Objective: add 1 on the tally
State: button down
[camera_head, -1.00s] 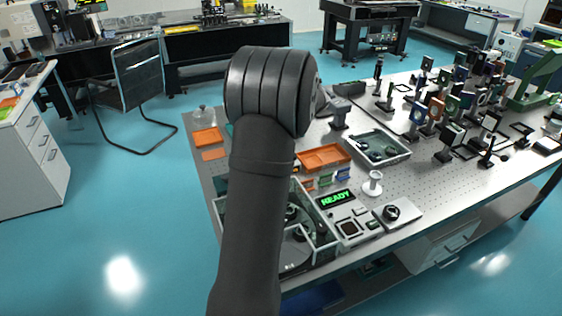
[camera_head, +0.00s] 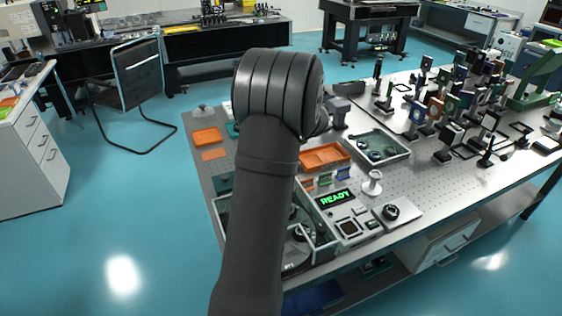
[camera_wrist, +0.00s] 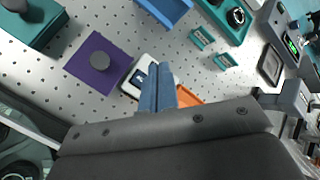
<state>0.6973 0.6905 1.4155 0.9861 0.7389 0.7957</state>
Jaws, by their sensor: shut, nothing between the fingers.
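My gripper (camera_wrist: 160,72) is shut and empty in the wrist view, its two blue-grey fingers side by side. A small white device (camera_wrist: 130,87) with a dark window or button lies just beyond and left of the fingertips, partly hidden by them. It may be the tally, but I cannot read any digits on it. I cannot tell whether the fingertips touch it. In the head view my arm hides the gripper and the area under it.
A purple plate (camera_wrist: 84,72) with a grey knob lies left of the white device. A teal block (camera_wrist: 45,30), blue tray (camera_wrist: 172,12) and orange piece (camera_wrist: 188,97) are close by. In the head view, a READY display (camera_head: 335,198) and grey-walled tray (camera_head: 398,153) stand right of my arm.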

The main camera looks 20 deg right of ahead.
jog(key=shift+f, duration=2.65)
jog(key=shift+f, duration=0.1)
jog(key=shift+f, duration=0.35)
jog(key=shift+f, duration=0.4)
dwell(0.4)
dwell(0.4)
jog(key=shift+r, duration=0.85)
jog(key=shift+r, duration=2.5)
